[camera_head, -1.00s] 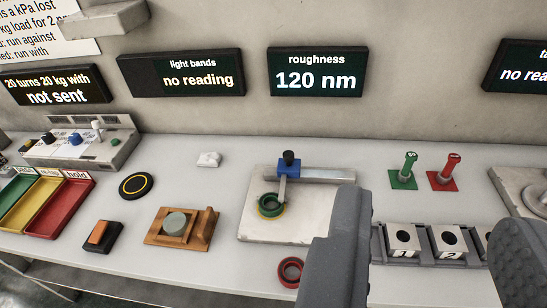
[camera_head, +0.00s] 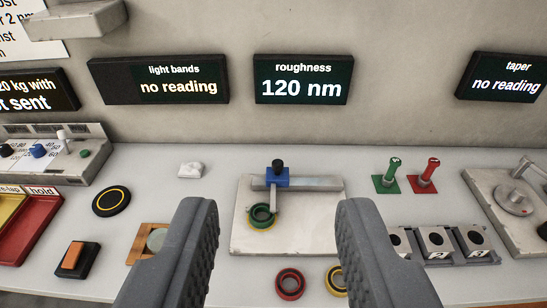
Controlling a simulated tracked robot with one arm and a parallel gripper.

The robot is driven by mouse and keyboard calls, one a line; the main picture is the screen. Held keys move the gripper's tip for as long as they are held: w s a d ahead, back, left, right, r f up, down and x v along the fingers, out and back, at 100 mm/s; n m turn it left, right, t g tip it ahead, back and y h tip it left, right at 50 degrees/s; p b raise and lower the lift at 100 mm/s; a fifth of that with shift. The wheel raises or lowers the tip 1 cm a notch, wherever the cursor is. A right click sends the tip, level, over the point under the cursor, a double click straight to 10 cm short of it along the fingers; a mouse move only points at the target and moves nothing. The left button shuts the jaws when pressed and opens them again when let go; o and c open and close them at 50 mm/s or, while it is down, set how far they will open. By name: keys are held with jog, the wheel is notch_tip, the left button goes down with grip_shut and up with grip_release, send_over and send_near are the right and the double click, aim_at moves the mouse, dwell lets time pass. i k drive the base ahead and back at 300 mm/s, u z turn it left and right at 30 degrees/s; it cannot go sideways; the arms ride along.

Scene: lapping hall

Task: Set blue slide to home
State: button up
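The blue slide (camera_head: 276,178), with a black knob on top, sits on a grey rail (camera_head: 318,184) toward the rail's left part. A thin arm hangs from it down to a green and yellow ring (camera_head: 262,215) on the pale plate (camera_head: 290,238). The arm's tip is at the ring; whether it touches I cannot tell. My gripper (camera_head: 278,215) is open, its two fingers wide apart in the foreground. Nothing is between the fingertips at close range; the slide shows beyond and between them. The "roughness" display (camera_head: 303,79) reads 120 nm.
A red ring (camera_head: 290,283) and a yellow-black ring (camera_head: 337,280) lie in front of the plate. Green (camera_head: 388,176) and red (camera_head: 425,176) levers and numbered blocks (camera_head: 437,241) stand right. A wooden holder (camera_head: 148,243) is left, partly hidden. A white lump (camera_head: 190,170) lies behind.

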aim_at(277, 175)
jog(key=u, duration=0.05)
jog(key=i, duration=1)
jog(key=z, duration=0.1)
